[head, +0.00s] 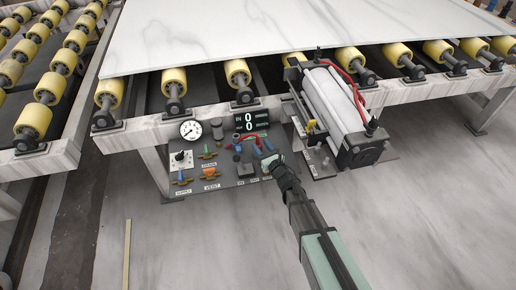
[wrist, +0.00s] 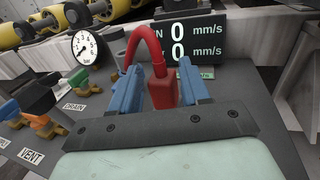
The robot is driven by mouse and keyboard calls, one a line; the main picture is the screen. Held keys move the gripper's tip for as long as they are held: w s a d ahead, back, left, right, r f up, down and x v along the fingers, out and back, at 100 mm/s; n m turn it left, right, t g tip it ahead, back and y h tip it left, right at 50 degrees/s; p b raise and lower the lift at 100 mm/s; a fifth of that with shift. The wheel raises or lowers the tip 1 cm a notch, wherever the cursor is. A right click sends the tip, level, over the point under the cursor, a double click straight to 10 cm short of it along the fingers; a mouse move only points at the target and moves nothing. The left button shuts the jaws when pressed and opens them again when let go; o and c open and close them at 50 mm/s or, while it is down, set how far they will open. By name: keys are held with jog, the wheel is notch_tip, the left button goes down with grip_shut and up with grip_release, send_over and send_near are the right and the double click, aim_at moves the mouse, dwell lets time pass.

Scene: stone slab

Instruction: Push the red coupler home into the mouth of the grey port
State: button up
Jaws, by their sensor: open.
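My gripper (wrist: 160,92) has blue fingers that stand apart. The red coupler (wrist: 163,91) sits between them in the wrist view, with a visible gap on its right side and a narrower one on its left. A red hose (wrist: 140,37) arches up from the coupler and curves down to the left behind the left finger. In the head view my gripper (head: 267,157) is over the right part of the dark panel, where the red coupler is small and partly covered. I cannot make out the grey port's mouth for certain in either view.
The dark panel (head: 230,176) carries a round gauge (wrist: 88,46), a numeric display (wrist: 187,40), and coloured valve handles labelled DRAIN and VENT. A white cylinder unit (head: 332,100) stands right of the panel. Yellow rollers (head: 238,72) and a white stone slab (head: 215,35) are behind it.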

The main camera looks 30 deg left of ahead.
aim_at(259, 143)
jog(key=shift+x, duration=2.7)
jog(key=shift+r, duration=0.15)
jog(key=shift+c, duration=0.4)
grip_shut()
